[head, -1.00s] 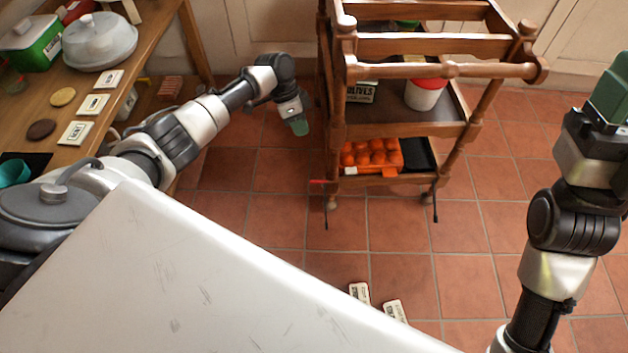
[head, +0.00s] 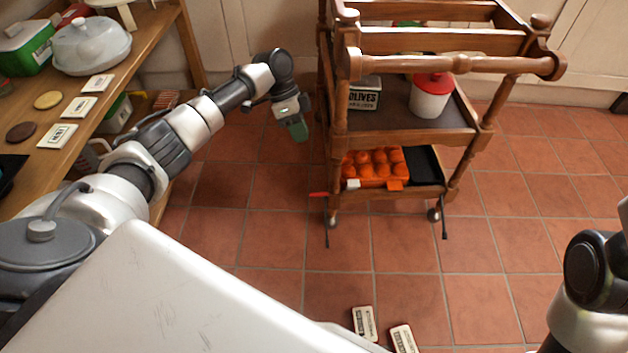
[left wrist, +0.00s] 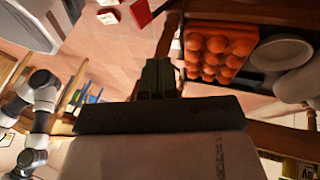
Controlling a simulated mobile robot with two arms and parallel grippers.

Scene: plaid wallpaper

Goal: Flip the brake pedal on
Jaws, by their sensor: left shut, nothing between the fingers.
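The wooden trolley (head: 340,120) stands on the tiled floor in the head view. A small red tab (head: 319,194), which looks like the brake pedal, sticks out left from its lower shelf by the front left leg. In the left wrist view a red piece (left wrist: 141,12) near the top looks like the same part. My left gripper (head: 299,131) is shut and empty, left of the trolley and above the red tab, not touching it. Its green fingers (left wrist: 157,79) show in the left wrist view. My right gripper is out of view.
The trolley holds an orange egg tray (head: 374,168), a red-lidded white tub (head: 431,96) and an olives box (head: 364,94). A wooden counter (head: 105,100) stands left. Two small labelled blocks (head: 364,323) lie on the floor.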

